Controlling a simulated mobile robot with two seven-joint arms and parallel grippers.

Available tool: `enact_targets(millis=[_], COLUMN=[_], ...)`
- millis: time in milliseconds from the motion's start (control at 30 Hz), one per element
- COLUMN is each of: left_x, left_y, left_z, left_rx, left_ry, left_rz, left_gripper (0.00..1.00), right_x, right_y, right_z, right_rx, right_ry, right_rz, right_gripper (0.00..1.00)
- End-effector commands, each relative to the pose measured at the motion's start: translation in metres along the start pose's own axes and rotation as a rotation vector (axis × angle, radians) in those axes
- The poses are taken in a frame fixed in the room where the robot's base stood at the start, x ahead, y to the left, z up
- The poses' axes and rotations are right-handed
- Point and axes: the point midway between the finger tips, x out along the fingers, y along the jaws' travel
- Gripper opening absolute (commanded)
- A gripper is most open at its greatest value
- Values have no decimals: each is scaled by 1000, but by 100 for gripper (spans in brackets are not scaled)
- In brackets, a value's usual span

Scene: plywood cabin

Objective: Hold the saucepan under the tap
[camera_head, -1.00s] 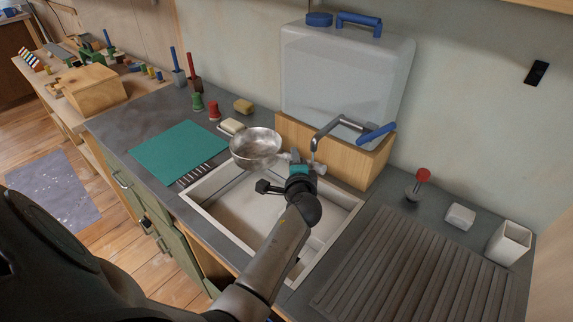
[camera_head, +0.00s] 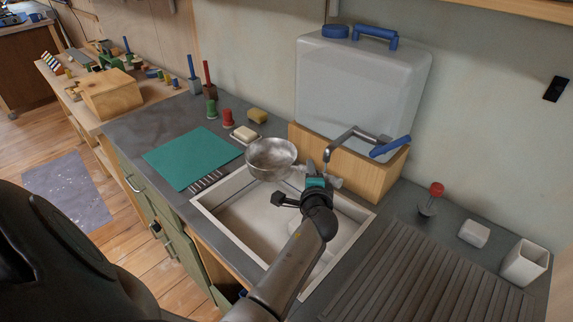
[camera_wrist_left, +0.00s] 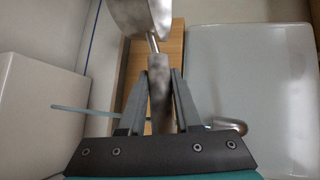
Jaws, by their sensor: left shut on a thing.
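The saucepan (camera_head: 270,158) is a round metal pan, held over the back left part of the sink (camera_head: 203,208). It is left of the grey tap (camera_head: 343,136), whose spout end hangs beside the pan, not over its bowl. My left gripper (camera_head: 311,178) is shut on the pan's handle. In the left wrist view the gripper (camera_wrist_left: 160,78) has its fingers on both sides of the handle, and part of the saucepan (camera_wrist_left: 138,14) shows beyond them. The tap has a blue lever (camera_head: 391,147). My right gripper is not in view.
A large clear water container (camera_head: 360,85) stands on a wooden box (camera_head: 372,177) behind the sink. Left are a green mat (camera_head: 190,158), a soap dish (camera_head: 244,134) and a sponge (camera_head: 257,115). Right are a ribbed drainer (camera_head: 425,285), a red-topped brush (camera_head: 436,190) and a white cup (camera_head: 524,262).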

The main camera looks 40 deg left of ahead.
Motion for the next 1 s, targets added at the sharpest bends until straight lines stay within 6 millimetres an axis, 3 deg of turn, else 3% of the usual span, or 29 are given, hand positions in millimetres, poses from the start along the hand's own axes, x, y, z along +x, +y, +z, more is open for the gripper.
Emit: enact_targets(millis=[1000], left_x=[7], left_y=[-4], left_z=[2], left_rx=[1], left_ry=[0], left_rz=[-5], left_gripper=[0], right_x=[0], right_y=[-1], right_z=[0], right_rx=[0], right_ry=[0], right_rz=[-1], right_gripper=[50])
